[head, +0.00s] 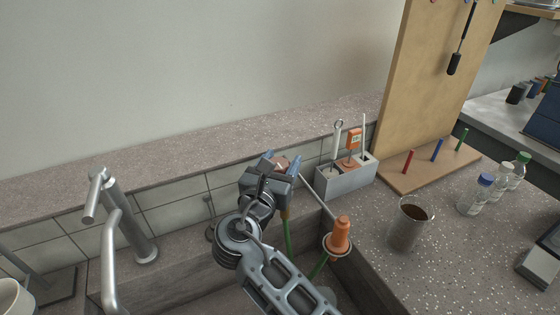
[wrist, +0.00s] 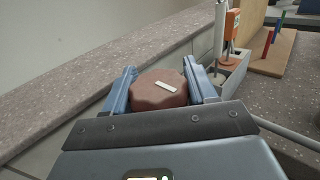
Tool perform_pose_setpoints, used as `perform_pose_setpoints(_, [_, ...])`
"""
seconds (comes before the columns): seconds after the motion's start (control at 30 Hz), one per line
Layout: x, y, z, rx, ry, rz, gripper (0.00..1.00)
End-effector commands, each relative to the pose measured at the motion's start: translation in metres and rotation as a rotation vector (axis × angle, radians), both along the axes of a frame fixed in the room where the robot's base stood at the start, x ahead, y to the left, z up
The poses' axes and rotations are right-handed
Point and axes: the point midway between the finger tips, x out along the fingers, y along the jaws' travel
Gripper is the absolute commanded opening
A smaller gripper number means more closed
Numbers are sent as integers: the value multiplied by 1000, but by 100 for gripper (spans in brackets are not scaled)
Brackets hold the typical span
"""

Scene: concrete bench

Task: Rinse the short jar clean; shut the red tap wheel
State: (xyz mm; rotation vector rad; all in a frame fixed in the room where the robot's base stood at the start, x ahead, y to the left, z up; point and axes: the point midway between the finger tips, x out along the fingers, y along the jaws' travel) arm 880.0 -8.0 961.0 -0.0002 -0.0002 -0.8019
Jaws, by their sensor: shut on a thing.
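My gripper (head: 282,161) is shut on the red tap wheel (wrist: 158,95), a dull reddish-brown scalloped knob with a white mark on top. In the wrist view the two blue-grey fingers are on either side of it. In the head view the wheel (head: 281,164) shows only partly between the fingers, above a brass-coloured stem and a green hose. A clear jar (head: 408,222) with dark brown contents stands upright on the bench right of the sink, apart from my gripper. I cannot tell whether it is the short jar. I see no clear water stream.
A grey metal faucet (head: 128,220) stands left of my arm. An orange nozzle (head: 340,234) sits at the sink's right edge. A grey holder (head: 345,180) with upright tools stands behind it. Capped bottles (head: 474,195) and a pegged wooden board (head: 400,178) are at the right.

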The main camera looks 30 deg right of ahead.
Motion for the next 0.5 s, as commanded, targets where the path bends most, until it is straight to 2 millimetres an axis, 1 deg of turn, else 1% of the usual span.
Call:
perform_pose_setpoints(0.2, [0,0,-1,0,1,0,26])
perform_pose_setpoints(0.23, [0,0,-1,0,1,0,57])
perform_pose_setpoints(0.43, [0,0,-1,1,1,1,76])
perform_pose_setpoints(0.5, [0,0,-1,1,1,1,78])
